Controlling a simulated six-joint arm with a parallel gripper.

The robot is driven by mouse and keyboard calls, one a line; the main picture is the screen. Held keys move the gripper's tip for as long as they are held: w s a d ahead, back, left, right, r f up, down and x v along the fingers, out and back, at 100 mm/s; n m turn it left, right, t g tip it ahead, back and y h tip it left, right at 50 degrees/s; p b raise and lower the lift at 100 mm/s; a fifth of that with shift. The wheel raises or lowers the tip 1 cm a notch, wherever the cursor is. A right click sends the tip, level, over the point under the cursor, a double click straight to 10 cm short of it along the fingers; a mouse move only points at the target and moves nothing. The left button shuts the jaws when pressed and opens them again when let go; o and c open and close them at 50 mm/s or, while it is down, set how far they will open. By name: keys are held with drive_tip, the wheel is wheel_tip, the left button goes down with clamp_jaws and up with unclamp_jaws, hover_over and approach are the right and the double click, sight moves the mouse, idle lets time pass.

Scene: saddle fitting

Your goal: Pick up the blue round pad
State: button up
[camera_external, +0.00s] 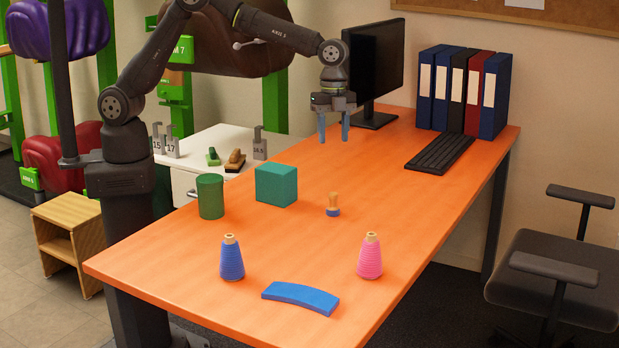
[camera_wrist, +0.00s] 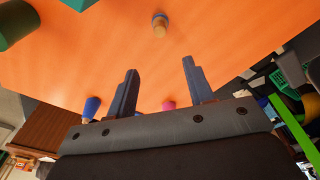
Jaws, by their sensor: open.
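The blue round pad (camera_external: 333,212) stands on the orange table, with a wooden knob upright on top of it. In the wrist view the pad (camera_wrist: 159,15) shows near the top edge, its knob pointing toward the camera. My gripper (camera_external: 334,138) is open and empty, pointing down high above the table. It hangs above and behind the pad in the external view, clear of it. In the wrist view the two fingers (camera_wrist: 160,70) are spread apart, with bare table between them and the pad.
A teal block (camera_external: 277,185) and green cylinder (camera_external: 210,196) stand left of the pad. A blue cone (camera_external: 232,259), pink cone (camera_external: 369,257) and curved blue piece (camera_external: 300,297) are nearer the front. A monitor (camera_external: 374,65), keyboard (camera_external: 440,152) and binders (camera_external: 462,92) occupy the far end.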

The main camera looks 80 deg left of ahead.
sight(332, 194)
drive_tip(key=f+m, duration=0.1)
drive_tip(key=f, duration=0.4)
drive_tip(key=d+f+m, duration=0.1)
drive_tip(key=f, duration=0.5)
drive_tip(key=f+m, duration=0.1)
drive_tip(key=f, duration=0.5)
drive_tip(key=shift+s+d+f, duration=0.15)
drive_tip(key=shift+s+d, duration=0.05)
drive_tip(key=shift+d, duration=0.15)
clamp_jaws()
